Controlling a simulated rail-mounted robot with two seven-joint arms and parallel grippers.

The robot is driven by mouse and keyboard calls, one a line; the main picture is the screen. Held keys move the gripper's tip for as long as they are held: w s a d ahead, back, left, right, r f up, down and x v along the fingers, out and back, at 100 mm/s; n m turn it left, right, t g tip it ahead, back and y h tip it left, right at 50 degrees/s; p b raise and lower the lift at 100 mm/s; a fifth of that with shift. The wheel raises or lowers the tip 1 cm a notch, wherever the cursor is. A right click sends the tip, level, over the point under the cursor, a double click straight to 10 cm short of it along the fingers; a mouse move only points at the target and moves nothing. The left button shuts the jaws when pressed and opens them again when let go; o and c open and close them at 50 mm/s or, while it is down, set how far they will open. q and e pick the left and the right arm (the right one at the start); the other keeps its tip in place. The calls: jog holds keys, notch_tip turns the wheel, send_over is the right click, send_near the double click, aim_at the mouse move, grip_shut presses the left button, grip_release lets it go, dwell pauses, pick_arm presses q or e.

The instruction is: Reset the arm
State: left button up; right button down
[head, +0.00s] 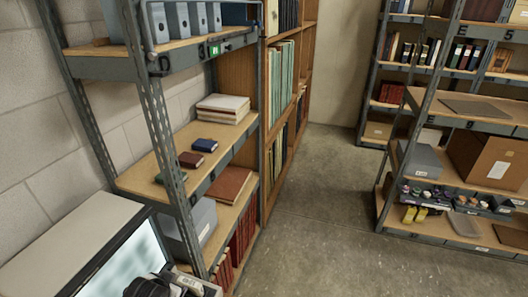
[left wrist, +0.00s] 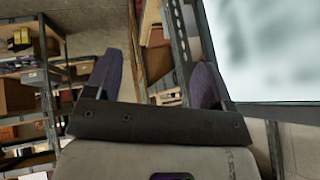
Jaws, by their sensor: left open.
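My left gripper (left wrist: 155,85) fills the lower middle of the left wrist view. Its two dark purple fingers stand wide apart with nothing between them, so it is open and empty. In the head view only a dark piece of my arm shows at the bottom edge, in front of a bright lit panel (head: 118,262). That panel also shows at the upper right of the left wrist view (left wrist: 265,45). My right gripper is in neither view.
A metal shelf unit at left holds small books (head: 204,145), a stack of books (head: 223,108) and grey binders (head: 178,20). A wooden bookcase (head: 310,12) stands behind it. At right, another shelf unit holds a cardboard box (head: 488,160). The concrete floor (head: 325,220) between is clear.

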pick_arm(q)
jog(key=s+d+r+n+t+h+p, duration=0.1)
jog(key=s+d+r+p, duration=0.1)
jog(key=s, duration=0.7)
jog(key=s+d+r+p, duration=0.1)
jog(key=s+d+r, duration=0.1)
jog(key=s, duration=0.6)
jog(key=s+f+g+p, duration=0.1)
jog(key=s+f+g, duration=0.1)
jog(key=s, duration=0.6)
jog(key=s+f+g+p, duration=0.1)
jog(key=s+f+g, duration=0.1)
jog(key=s+f, duration=0.3)
jog(key=s, duration=0.2)
jog(key=shift+s+d+n+p, duration=0.3)
jog(key=shift+s+n+p, duration=0.05)
jog(key=shift+s+n, duration=0.05)
jog(key=shift+f, duration=0.1)
notch_tip(320, 180, down, 33)
jog(key=b, duration=3.3)
